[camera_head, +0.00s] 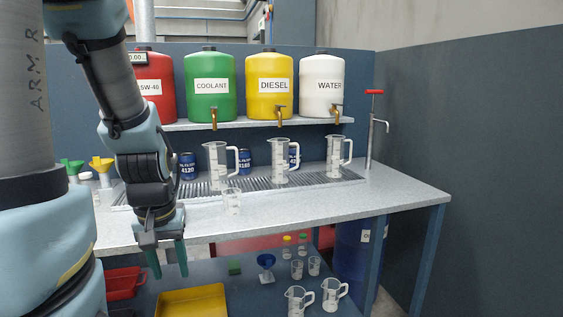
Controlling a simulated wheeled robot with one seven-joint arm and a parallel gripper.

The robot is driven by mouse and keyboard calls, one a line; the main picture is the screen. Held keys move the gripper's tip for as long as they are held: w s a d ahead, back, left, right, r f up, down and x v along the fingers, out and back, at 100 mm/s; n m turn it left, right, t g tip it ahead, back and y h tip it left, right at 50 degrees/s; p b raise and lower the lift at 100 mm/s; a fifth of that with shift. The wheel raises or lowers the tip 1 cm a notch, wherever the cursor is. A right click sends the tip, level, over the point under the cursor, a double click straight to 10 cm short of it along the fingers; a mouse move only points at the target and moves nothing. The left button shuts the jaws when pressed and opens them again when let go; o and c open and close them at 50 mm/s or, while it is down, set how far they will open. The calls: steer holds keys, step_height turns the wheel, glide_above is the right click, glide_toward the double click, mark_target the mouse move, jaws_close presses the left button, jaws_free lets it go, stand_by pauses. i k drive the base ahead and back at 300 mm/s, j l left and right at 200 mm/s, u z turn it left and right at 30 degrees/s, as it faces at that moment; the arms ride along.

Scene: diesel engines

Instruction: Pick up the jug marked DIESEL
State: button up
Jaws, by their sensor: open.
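A yellow drum (270,100) marked DIESEL stands on the shelf above the bench, its tap over a clear measuring jug (281,163). Two similar clear jugs stand on the drain grate, one under the green COOLANT drum (208,101) and one under the white WATER drum (321,97). Their handles face right. I cannot read any marking on the jugs. My gripper (168,266) points down with two green fingers apart and empty. In the picture it is at the bench's front edge, left of and lower than the jugs.
A small clear beaker (231,202) stands on the bench in front of the grate. Blue filter cans (187,166) stand behind it. Funnels are at the left, and a red-handled pump (371,130) is at the right. The lower shelf holds a yellow tray (190,303), more jugs and beakers.

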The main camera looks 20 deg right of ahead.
mark_target(280, 170)
steer(key=l+u, duration=0.1)
steer(key=u, duration=0.8)
steer(key=l+u, duration=0.35)
steer(key=k+l+u, duration=0.3)
steer(key=l+u, duration=0.35)
steer(key=l, duration=0.15)
steer(key=k+l+u, duration=0.35)
steer(key=k+l, duration=0.45)
steer(key=l, duration=0.15)
steer(key=k+l+u, duration=0.15)
steer(key=k+l, duration=0.3)
steer(key=l, duration=0.15)
steer(key=i, duration=0.45)
